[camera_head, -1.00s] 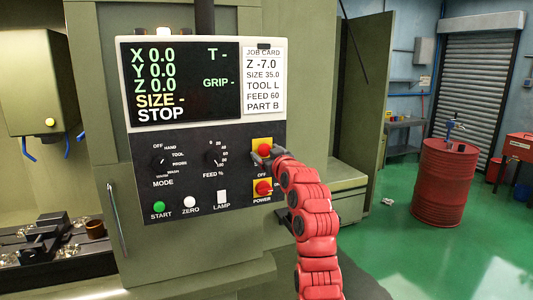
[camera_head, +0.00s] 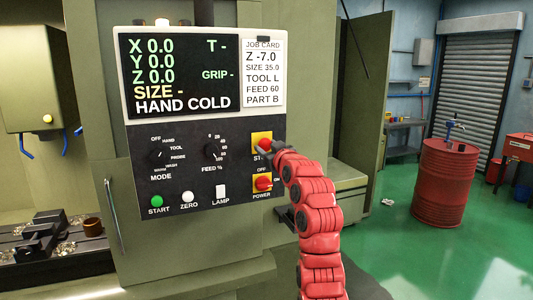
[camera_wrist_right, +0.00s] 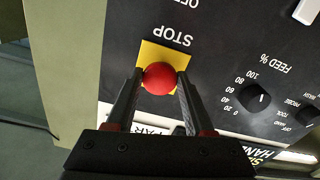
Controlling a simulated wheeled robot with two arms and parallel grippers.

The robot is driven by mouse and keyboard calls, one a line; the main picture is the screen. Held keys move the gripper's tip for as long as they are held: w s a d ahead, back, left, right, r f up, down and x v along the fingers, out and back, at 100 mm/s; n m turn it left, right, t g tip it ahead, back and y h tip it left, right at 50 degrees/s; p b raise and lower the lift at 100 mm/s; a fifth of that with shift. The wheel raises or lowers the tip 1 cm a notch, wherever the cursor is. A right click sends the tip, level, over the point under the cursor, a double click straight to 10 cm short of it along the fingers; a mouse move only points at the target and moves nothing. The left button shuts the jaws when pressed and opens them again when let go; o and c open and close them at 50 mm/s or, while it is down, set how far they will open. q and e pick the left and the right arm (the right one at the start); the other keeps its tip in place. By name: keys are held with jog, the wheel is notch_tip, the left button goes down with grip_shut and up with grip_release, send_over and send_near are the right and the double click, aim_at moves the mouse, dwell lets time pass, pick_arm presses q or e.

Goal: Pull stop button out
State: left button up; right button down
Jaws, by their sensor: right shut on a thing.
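The stop button (camera_head: 265,144) is a red knob on a yellow square plate at the right side of the control panel (camera_head: 190,190). It also shows in the right wrist view (camera_wrist_right: 159,78), upside down, with the word STOP beside its plate. My right gripper (camera_head: 264,150) is at the button, with one finger on each side of the red knob (camera_wrist_right: 159,90), shut on it. The screen (camera_head: 180,75) reads HAND COLD on its bottom line. My left gripper is not in view.
Below the stop button is a red power switch (camera_head: 263,183) on a yellow plate. Mode and feed dials (camera_head: 213,149), a green start button (camera_head: 157,202) and a lamp switch (camera_head: 220,191) sit to its left. A red barrel (camera_head: 445,185) stands far right on the green floor.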

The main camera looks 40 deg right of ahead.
jog(key=shift+f, duration=0.15)
jog(key=shift+c, duration=1.3)
grip_release()
jog(key=shift+s, duration=0.1)
jog(key=shift+s, duration=0.1)
jog(key=shift+s+a+b, duration=0.15)
jog(key=shift+s+b, duration=0.15)
jog(key=shift+s, duration=0.1)
jog(key=b+v, duration=0.5)
jog(key=v, duration=1.1)
jog(key=shift+s+b, duration=0.25)
jog(key=shift+b, duration=0.05)
